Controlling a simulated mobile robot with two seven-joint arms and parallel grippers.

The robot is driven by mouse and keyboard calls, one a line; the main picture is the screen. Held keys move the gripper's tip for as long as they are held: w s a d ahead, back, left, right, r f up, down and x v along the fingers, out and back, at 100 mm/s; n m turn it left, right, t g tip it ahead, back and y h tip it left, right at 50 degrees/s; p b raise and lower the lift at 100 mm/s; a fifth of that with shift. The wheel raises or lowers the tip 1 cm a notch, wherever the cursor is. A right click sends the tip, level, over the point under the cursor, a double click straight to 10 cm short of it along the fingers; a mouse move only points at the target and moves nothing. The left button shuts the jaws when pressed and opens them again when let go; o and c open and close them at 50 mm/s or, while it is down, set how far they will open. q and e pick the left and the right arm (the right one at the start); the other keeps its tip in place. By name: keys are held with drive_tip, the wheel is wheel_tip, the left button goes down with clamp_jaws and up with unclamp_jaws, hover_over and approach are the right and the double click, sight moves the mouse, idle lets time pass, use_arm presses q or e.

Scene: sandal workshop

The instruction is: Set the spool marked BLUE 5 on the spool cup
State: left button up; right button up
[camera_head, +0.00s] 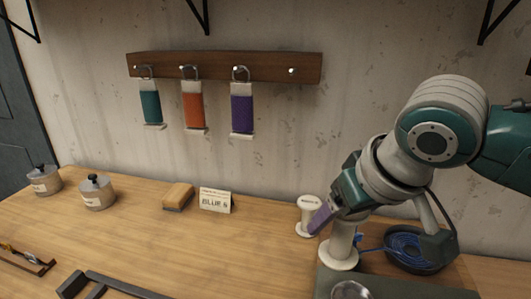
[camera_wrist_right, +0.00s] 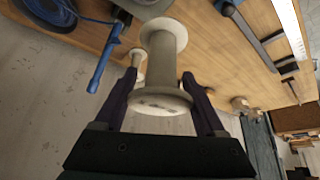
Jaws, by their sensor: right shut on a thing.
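My right gripper (camera_head: 326,222) is shut on a pale spool (camera_head: 342,242). In the wrist view the spool (camera_wrist_right: 163,62) has one flange between the two fingers (camera_wrist_right: 160,108). Its top is hidden by the gripper in the head view, and I cannot read a marking or tell whether its base touches the surface. A second white spool (camera_head: 306,213) stands upright behind and to the left, with small unreadable marks on top. A shiny round bowl (camera_head: 350,291) is cut off at the bottom edge. I cannot tell whether it is the spool cup. My left gripper is out of view.
A dark dish (camera_head: 412,266) with blue cord lies right of the gripper. A card (camera_head: 215,201) lettered BLUE with a blurred number stands beside a brush-like block (camera_head: 177,196). Tagged skeins hang from a wall rail (camera_head: 220,67). The table's middle is clear.

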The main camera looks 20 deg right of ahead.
drive_tip(key=d+f+b, duration=0.1)
drive_tip(key=f+b, duration=0.1)
drive_tip(key=f, duration=0.1)
drive_tip(key=s+d+f+b, duration=0.1)
drive_tip(key=f+b, duration=0.1)
drive_tip(key=f, duration=0.2)
drive_tip(key=d+f+b, duration=0.1)
drive_tip(key=f+b, duration=0.1)
drive_tip(key=f, duration=0.1)
drive_tip(key=shift+s+d+f, duration=0.3)
drive_tip(key=shift+d, duration=0.05)
drive_tip(key=shift+r+p, duration=0.1)
drive_tip(key=shift+p, duration=0.35)
idle(0.9)
drive_tip(key=shift+p, duration=0.35)
drive_tip(key=shift+f+b, duration=0.45)
drive_tip(key=shift+f, duration=0.25)
